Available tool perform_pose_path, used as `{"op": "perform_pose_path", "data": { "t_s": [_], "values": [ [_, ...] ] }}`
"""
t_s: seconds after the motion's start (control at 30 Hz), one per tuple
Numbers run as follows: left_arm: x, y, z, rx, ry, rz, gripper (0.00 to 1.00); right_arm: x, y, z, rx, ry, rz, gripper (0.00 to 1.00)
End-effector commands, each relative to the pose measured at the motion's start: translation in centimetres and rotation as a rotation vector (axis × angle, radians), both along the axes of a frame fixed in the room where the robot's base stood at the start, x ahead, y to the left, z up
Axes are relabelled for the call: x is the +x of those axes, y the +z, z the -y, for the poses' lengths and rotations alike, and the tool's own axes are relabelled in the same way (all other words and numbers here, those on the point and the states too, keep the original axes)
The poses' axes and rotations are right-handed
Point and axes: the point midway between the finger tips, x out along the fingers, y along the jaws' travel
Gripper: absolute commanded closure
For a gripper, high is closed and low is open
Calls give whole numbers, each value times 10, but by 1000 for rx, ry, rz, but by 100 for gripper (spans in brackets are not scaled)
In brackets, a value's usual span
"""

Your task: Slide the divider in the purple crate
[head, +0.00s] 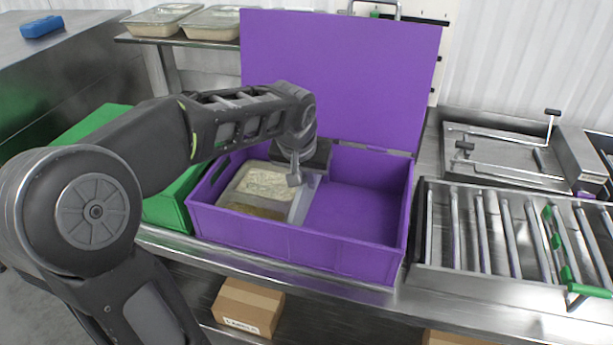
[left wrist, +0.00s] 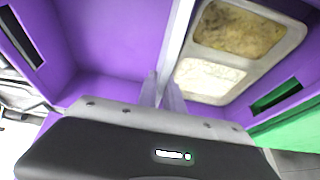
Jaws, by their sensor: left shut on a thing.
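The purple crate (head: 345,258) stands on the metal counter with its lid (head: 340,75) raised at the back. A tray (head: 228,190) with two filled compartments lies in its left part. A thin pale divider (head: 304,201) stands upright just right of the tray; it shows as a pale strip in the left wrist view (left wrist: 179,35). My left gripper (head: 294,181) reaches down into the crate and is shut on the divider; its fingers (left wrist: 163,92) show in the left wrist view. The fingers and wrist hide part of the divider. My right gripper is out of view.
The crate's right part is empty. A green crate (head: 168,208) is close on the left. A roller conveyor (head: 495,235) is on the right. Lidded food trays (head: 160,20) sit on a back shelf, and a cardboard box (head: 248,306) is below the counter.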

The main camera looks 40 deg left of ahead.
Motion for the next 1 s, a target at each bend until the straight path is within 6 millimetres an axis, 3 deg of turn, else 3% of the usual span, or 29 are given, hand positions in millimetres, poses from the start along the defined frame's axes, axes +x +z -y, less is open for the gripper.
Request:
{"op": "perform_pose_path", "data": {
  "t_s": [0.23,1.0],
  "values": [
    [0,-17,0,0,0,1,100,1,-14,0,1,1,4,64],
    [0,-18,0,0,0,1,100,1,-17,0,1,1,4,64]
  ]
}}
